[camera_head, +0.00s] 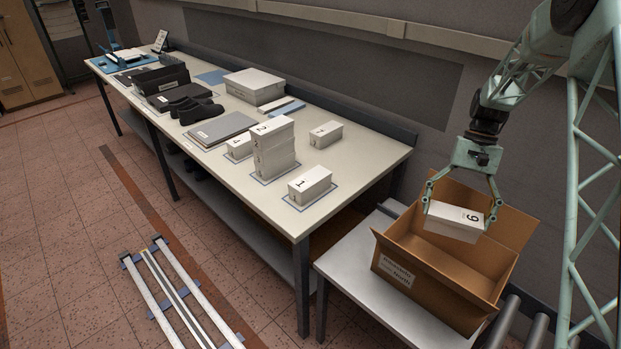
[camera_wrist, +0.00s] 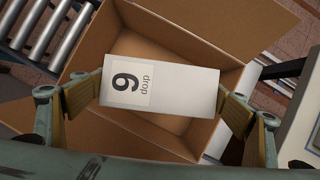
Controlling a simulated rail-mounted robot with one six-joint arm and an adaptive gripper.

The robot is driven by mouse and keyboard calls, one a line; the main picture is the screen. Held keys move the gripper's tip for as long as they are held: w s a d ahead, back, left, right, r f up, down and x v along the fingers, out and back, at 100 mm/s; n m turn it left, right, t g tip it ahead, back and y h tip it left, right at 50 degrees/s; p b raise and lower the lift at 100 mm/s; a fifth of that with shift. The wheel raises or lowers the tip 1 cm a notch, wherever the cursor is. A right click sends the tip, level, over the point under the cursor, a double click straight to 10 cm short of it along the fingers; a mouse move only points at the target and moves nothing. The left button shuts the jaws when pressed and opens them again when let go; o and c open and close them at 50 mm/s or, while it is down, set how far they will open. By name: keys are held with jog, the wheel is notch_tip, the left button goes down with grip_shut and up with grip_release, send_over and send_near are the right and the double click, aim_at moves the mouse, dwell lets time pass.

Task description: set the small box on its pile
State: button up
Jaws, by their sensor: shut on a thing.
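My gripper (camera_head: 460,211) is shut on a small white box (camera_head: 454,222), one finger at each end. The box hangs above the open cardboard carton (camera_head: 436,268). In the wrist view the box (camera_wrist: 195,90) lies between my finger pads, with a label reading "drop" and a numeral that looks like 6 or 9. On the long table, a stack of small white boxes (camera_head: 273,158) has "2" on top. A single box (camera_head: 310,183) marked "1" stands nearer the front, on an outlined spot. Two more small boxes (camera_head: 325,134) (camera_head: 239,145) stand close by.
The carton stands on a side table (camera_head: 347,262) beside rollers (camera_head: 537,325).

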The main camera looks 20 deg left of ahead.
jog(key=s+a+r+m+t+y+p, duration=0.1)
jog(key=a+m, duration=0.6)
jog(key=a, duration=0.8)
jog(key=s+a+r+m+t+y+p, duration=0.1)
jog(key=a+m, duration=0.6)
jog(key=a, duration=0.8)
jog(key=s+a+r+m+t+y+p, duration=0.1)
jog(key=s+a+r+m+t+p, duration=0.2)
jog(key=a+m, duration=0.5)
jog(key=shift+s+a+r+t+y+p, duration=0.55)
jog(key=shift+s+a+r, duration=1)
jog(key=shift+a, duration=2.55)
jog(key=shift+s+f, duration=0.2)
jog(key=shift+f, duration=0.05)
jog(key=shift+w, duration=0.1)
send_over(311, 178)
jog(key=shift+s+f+p, duration=0.4)
jog(key=shift+f, duration=0.3)
jog(key=shift+w+a, duration=0.1)
jog(key=shift+w, duration=0.4)
jog(key=shift+f, duration=1.8)
